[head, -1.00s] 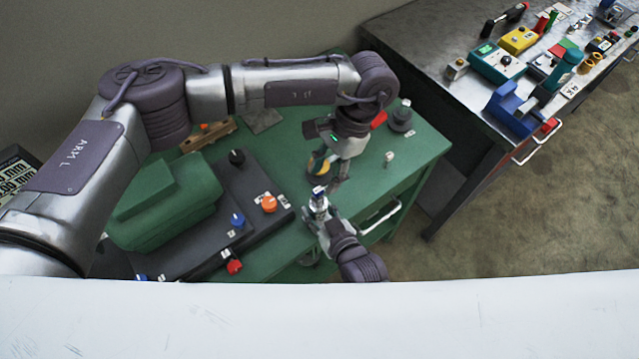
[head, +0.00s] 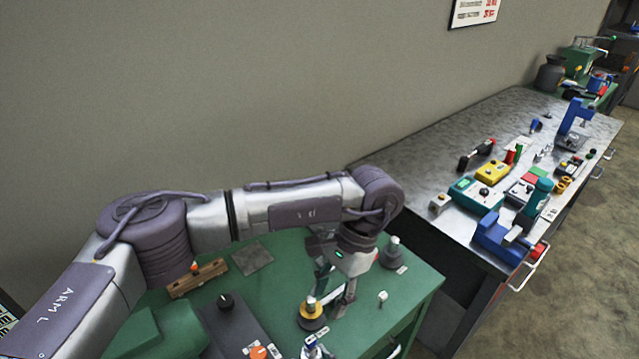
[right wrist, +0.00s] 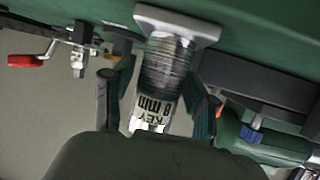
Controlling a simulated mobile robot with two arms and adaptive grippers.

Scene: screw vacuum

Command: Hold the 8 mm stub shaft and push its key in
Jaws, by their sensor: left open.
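The 8 mm stub shaft (right wrist: 165,65) fills the middle of the right wrist view, with a ribbed metal body, a white square plate at one end and a label reading KEY 8 mm. My right gripper (right wrist: 163,75) has its dark green-padded fingers close on both sides of it and looks shut on it. In the head view a small blue-and-white top (head: 315,347), likely the shaft's, shows at the bottom edge; the right gripper is mostly cut off there. My left gripper (head: 335,296) is open and points down over the green bench. The key itself is not clearly visible.
A yellow-and-black round part (head: 312,314) stands right beside my left gripper's fingers. A small white-topped peg (head: 382,297) and a grey weight-like part (head: 393,252) stand to the right. A wooden block (head: 197,279) lies behind. A metal bench (head: 420,160) with several tools stands beyond.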

